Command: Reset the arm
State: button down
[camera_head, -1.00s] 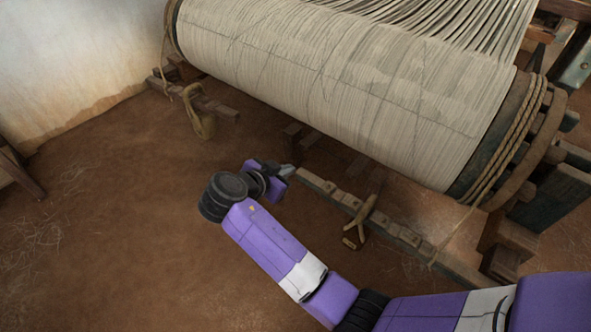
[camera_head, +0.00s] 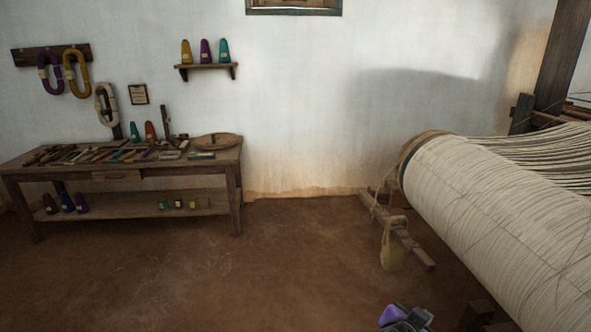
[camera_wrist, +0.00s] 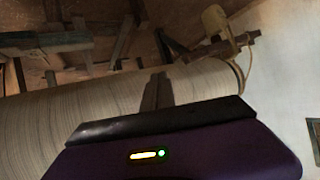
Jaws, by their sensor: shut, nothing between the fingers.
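My gripper (camera_wrist: 157,92) shows in the wrist view with its two dark fingers together and nothing between them. The large warp roller (camera_wrist: 60,125), wound with pale threads, lies behind the fingers in that view. In the head view only a small purple and dark part of my arm shows at the bottom edge, right of the middle. My fingertips cannot be made out there. The same warp roller (camera_head: 500,220) fills the right side of the head view.
A wooden workbench (camera_head: 236,180) with tools and cones stands along the left wall. A shelf (camera_head: 207,67) holds three cones. A tan weight (camera_head: 391,250) hangs by the loom's wooden beam (camera_head: 415,248). The earthen floor (camera_head: 200,275) between bench and loom is clear.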

jog(key=s+a+r+n+t+y+p, duration=0.2)
jog(key=s+a+n+t+y+p, duration=0.1)
jog(key=s+a+n+t+y, duration=0.75)
jog(key=s+r+g+p, duration=0.1)
jog(key=s+r, duration=0.2)
jog(key=s, duration=0.7)
jog(key=s+a+r+g+p, duration=0.1)
jog(key=s+r, duration=0.3)
jog(key=s, duration=0.6)
jog(key=s+r+n+g+p, duration=0.1)
jog(key=s+r+p, duration=0.2)
jog(key=s, duration=0.7)
jog(key=shift+s+a+r+h, duration=0.25)
jog(key=shift+r+h, duration=0.1)
